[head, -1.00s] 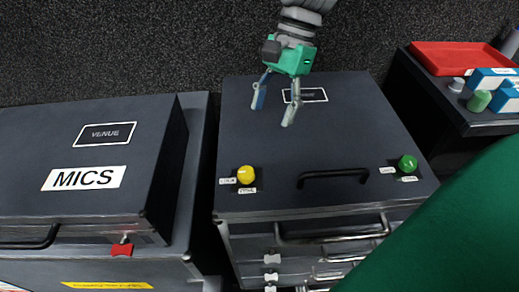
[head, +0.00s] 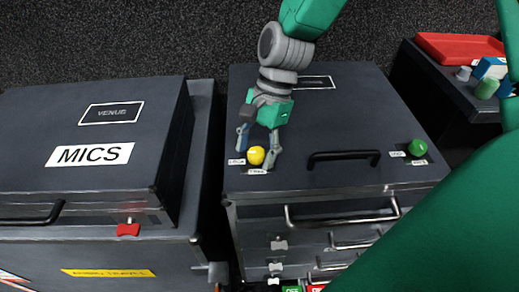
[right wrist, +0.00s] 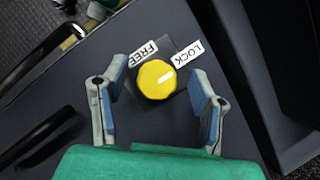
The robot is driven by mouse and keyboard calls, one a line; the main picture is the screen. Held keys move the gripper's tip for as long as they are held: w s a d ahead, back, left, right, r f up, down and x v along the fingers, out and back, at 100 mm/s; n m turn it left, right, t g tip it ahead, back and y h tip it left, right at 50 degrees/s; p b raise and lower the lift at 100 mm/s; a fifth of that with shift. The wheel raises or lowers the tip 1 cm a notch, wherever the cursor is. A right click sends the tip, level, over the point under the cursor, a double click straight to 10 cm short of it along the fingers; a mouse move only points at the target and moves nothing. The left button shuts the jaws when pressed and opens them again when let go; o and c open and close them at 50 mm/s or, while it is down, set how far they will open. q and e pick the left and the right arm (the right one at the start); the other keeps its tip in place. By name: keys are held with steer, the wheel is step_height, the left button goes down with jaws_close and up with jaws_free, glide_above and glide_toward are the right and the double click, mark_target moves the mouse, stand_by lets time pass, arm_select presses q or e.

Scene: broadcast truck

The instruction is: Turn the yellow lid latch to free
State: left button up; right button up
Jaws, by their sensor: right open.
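The yellow lid latch (head: 256,155) is a round knob on the front left of the dark case lid (head: 330,120). In the right wrist view the latch (right wrist: 155,84) has a white mark pointing right and slightly up, nearer the LOCK label (right wrist: 187,54) than the FREE label (right wrist: 144,53). My right gripper (head: 255,157) is open above the lid, with one finger on each side of the latch. In the right wrist view, gaps show between the latch and both fingers (right wrist: 158,77). My left gripper is not in view.
A green knob (head: 417,148) and a black handle (head: 344,156) are on the same lid. A MICS case (head: 90,180) with a red latch (head: 128,229) stands left across a narrow gap. A red tray (head: 455,47) is at the back right.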

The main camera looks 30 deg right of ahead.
steer(key=shift+a+r, duration=0.2)
steer(key=shift+a, duration=0.75)
steer(key=shift+d, duration=0.15)
steer(key=c, duration=0.5)
steer(key=d, duration=0.3)
steer(key=shift+d+f, duration=0.1)
steer(key=shift+f, duration=0.25)
steer(key=c, duration=0.6)
steer(key=shift+d, duration=0.1)
steer(key=shift+a, duration=0.6)
steer(key=shift+s, duration=0.1)
